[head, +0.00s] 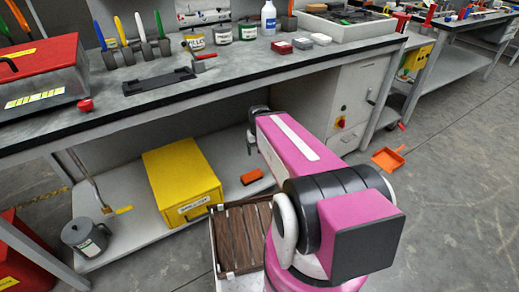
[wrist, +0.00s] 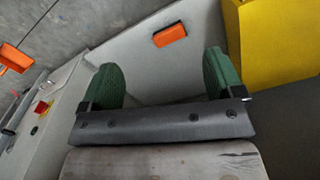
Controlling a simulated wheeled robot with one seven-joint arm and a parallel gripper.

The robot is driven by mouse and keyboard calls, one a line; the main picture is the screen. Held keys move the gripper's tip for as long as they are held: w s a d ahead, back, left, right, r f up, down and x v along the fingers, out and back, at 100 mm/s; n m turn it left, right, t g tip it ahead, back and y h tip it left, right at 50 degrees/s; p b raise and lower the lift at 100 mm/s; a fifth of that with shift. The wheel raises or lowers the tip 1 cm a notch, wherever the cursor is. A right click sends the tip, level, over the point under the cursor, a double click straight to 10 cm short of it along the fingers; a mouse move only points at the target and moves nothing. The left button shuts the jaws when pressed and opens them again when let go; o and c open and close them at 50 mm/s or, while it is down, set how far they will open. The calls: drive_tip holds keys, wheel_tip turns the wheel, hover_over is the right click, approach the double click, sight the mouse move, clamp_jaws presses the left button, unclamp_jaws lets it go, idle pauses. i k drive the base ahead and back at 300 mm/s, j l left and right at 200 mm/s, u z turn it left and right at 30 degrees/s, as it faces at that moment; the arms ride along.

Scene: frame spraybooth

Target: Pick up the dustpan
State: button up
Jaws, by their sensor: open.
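The orange dustpan (head: 387,159) lies on the concrete floor to the right of the bench, its short handle towards the upper right. In the wrist view, an orange piece that looks like the dustpan (wrist: 14,58) shows at the left edge, partly cut off. My gripper (wrist: 162,80) is open, with two green finger pads apart and nothing between them. It is under the bench near the lower shelf, well to the left of the dustpan. My pink arm hides most of it in the head view.
A small orange block (head: 251,176) and a yellow case (head: 182,181) sit on the lower shelf (head: 128,190). A white cabinet (head: 350,107) stands between the shelf and the dustpan. A wooden slatted crate (head: 243,236) is beside my arm. Floor around the dustpan is clear.

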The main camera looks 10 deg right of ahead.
sight(388, 160)
drive_tip(key=z, duration=1.85)
drive_tip(key=i+l+u, duration=0.2)
drive_tip(key=l+u, duration=0.25)
drive_tip(key=i+l+u, duration=0.15)
drive_tip(key=u, duration=0.35)
drive_tip(key=i+l, duration=0.15)
drive_tip(key=l, duration=0.45)
drive_tip(key=i+l+u, duration=0.1)
drive_tip(key=l, duration=0.5)
drive_tip(key=i+l+u, duration=0.1)
drive_tip(key=l, duration=0.5)
drive_tip(key=i+l, duration=0.1)
drive_tip(key=l, duration=0.5)
drive_tip(key=i+l+u, duration=0.1)
drive_tip(key=l, duration=0.5)
